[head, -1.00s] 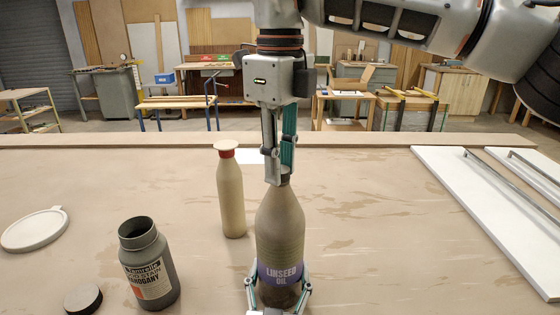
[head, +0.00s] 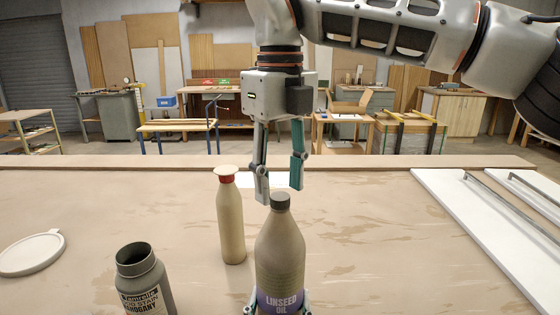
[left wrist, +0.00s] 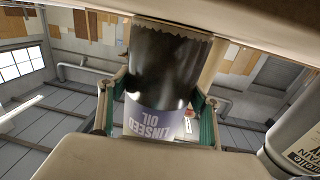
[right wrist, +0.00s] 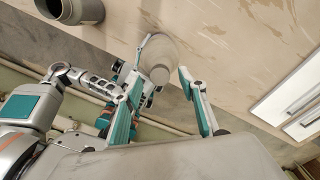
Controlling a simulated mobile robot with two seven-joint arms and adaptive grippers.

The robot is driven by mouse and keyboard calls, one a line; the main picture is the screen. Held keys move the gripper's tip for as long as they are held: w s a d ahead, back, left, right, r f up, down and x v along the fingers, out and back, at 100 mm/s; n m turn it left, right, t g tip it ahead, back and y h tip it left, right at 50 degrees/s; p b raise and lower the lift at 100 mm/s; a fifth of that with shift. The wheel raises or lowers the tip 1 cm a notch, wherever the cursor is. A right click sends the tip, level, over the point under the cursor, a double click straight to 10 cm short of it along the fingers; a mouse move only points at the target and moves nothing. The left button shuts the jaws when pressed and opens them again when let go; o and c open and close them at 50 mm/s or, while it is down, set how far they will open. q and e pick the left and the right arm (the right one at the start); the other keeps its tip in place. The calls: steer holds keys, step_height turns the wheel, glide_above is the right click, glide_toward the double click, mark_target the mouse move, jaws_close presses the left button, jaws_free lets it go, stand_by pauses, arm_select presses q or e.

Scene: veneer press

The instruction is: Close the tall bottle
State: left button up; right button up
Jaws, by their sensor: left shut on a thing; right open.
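The tall bottle (head: 280,255), brown with a "Linseed Oil" label, stands upright. A dark cap (head: 280,201) sits on its neck and looks level; whether it is fully tight I cannot tell. My right gripper (head: 280,190) is open, its fingertips just above the cap and apart from it. My left gripper (head: 277,307) is shut around the bottle's lower body, mostly below the head view's edge. In the left wrist view the bottle (left wrist: 165,75) is between its fingers (left wrist: 160,95). The right wrist view looks down on the bottle (right wrist: 158,52) between open fingers.
A slim beige bottle (head: 230,220) with a red neck band stands close at left. An open dark mahogany stain jar (head: 142,280) is front left, and a round pale lid (head: 30,253) lies farther left. White panels (head: 490,215) lie at right. The table beyond the bottle is mostly clear.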

step_height(320, 180, up, 10)
steer(key=shift+r, duration=0.15)
stand_by(0.3)
arm_select(q)
steer(key=o, duration=2.3)
steer(key=s, duration=0.8)
steer(key=s+a, duration=0.1)
steer(key=s, duration=0.3)
arm_select(e)
steer(key=shift+s, duration=0.1)
